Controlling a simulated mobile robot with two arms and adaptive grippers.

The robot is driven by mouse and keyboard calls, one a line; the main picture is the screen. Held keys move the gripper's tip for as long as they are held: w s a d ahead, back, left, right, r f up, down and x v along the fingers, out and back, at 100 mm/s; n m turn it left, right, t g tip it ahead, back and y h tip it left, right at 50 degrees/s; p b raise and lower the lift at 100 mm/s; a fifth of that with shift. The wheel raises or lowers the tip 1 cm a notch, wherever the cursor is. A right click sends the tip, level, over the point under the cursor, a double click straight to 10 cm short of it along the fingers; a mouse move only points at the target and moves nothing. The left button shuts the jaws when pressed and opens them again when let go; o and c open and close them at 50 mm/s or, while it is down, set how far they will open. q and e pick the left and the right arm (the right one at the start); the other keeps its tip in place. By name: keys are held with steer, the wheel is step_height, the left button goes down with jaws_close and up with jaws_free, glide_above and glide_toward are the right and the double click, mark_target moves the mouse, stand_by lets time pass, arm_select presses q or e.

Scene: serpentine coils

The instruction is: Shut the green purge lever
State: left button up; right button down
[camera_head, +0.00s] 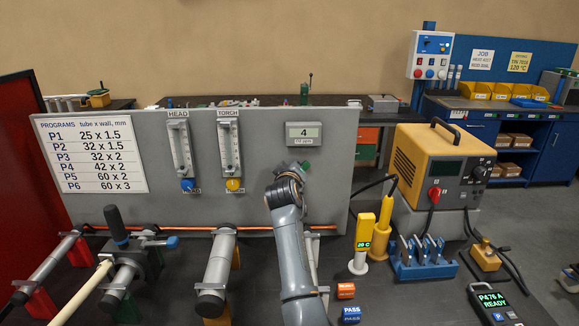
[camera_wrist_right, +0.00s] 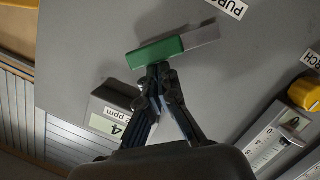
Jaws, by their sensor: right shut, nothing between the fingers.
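The green purge lever (camera_wrist_right: 155,52) is on the grey panel, with a pale grey piece (camera_wrist_right: 202,36) running on from one end, near a partly cut-off "PURG" label (camera_wrist_right: 228,6). My right gripper (camera_wrist_right: 159,72) has its fingertips together at the green part's edge, with nothing held between them; I cannot tell whether they touch it. In the head view my right gripper (camera_head: 296,171) is at the panel below the ppm display (camera_head: 303,135) and hides most of the lever. Only a bit of green (camera_head: 306,166) shows there. My left gripper is not in view.
Two flow meters, HEAD (camera_head: 180,150) and TORCH (camera_head: 229,145), are left of my gripper on the panel (camera_head: 330,190). A copper tube (camera_head: 160,231) runs along the panel's foot.

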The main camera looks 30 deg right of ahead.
steer(key=d+f+m, duration=0.1)
steer(key=m, duration=0.1)
steer(key=s+d+f+m+y+p, duration=0.1)
steer(key=s+d+f+m+y, duration=0.1)
steer(key=m, duration=0.1)
steer(key=shift+d+f+m+t, duration=0.1)
steer(key=shift+f+m+t, duration=0.2)
steer(key=shift+t, duration=0.1)
stand_by(0.5)
